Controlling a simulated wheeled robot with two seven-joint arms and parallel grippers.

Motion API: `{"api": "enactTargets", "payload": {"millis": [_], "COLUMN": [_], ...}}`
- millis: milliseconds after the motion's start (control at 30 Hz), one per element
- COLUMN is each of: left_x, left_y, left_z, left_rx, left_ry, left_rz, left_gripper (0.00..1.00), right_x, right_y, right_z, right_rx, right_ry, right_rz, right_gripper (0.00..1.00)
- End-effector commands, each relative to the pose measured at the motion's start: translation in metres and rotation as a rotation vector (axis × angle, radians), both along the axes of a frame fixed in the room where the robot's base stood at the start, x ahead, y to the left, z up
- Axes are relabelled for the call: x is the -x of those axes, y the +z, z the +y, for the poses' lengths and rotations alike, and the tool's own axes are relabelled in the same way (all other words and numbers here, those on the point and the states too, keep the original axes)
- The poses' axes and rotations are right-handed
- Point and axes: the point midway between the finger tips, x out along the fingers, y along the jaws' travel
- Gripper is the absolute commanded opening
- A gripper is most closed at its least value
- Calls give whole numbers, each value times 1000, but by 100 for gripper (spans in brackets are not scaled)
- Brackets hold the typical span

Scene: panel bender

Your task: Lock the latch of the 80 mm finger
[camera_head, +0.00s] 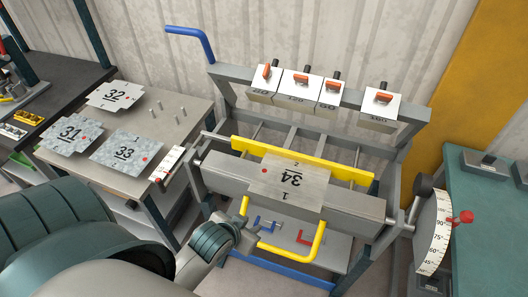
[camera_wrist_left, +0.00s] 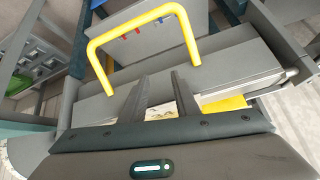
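Several grey fingers hang on the upper beam of the bender, each with an orange-red latch lever. The second finger's lever (camera_head: 301,78), the narrow third finger's lever (camera_head: 332,86) and the rightmost one's lever (camera_head: 384,97) lie more crosswise. My left gripper (camera_head: 245,222) is low in front of the bender, well below the fingers. In the left wrist view it is open and empty (camera_wrist_left: 160,88). My right gripper is out of view.
A sheet marked 34 (camera_head: 300,185) lies on the bender bed. A yellow U-shaped handle (camera_head: 292,257) juts out in front, close to my left gripper; it also shows in the wrist view (camera_wrist_left: 140,20). An angle dial (camera_head: 434,235) stands at right, a side table (camera_head: 190,105) with sheets at left.

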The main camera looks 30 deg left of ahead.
Motion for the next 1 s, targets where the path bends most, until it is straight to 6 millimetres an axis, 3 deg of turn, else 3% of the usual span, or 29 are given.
{"api": "enactTargets", "payload": {"millis": [33, 200, 300, 400, 567, 1000], "left_x": [-25, -87, -105, -112, -114, -116], "left_y": [45, 172, 232, 274, 301, 300], "left_z": [16, 63, 82, 93, 99, 99], "left_rx": [-7, -20, -25, -26, -27, -27], "left_ry": [34, 130, 157, 169, 173, 173], "left_rz": [-119, -512, -698, -826, -910, -910], "left_gripper": [28, 28, 28, 28, 28, 28], "right_x": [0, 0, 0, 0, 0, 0], "right_y": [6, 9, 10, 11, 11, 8], "right_z": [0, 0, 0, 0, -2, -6], "right_rx": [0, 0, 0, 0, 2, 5], "right_ry": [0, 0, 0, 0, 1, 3], "right_rz": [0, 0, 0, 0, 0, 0], "right_gripper": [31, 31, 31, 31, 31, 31]}}
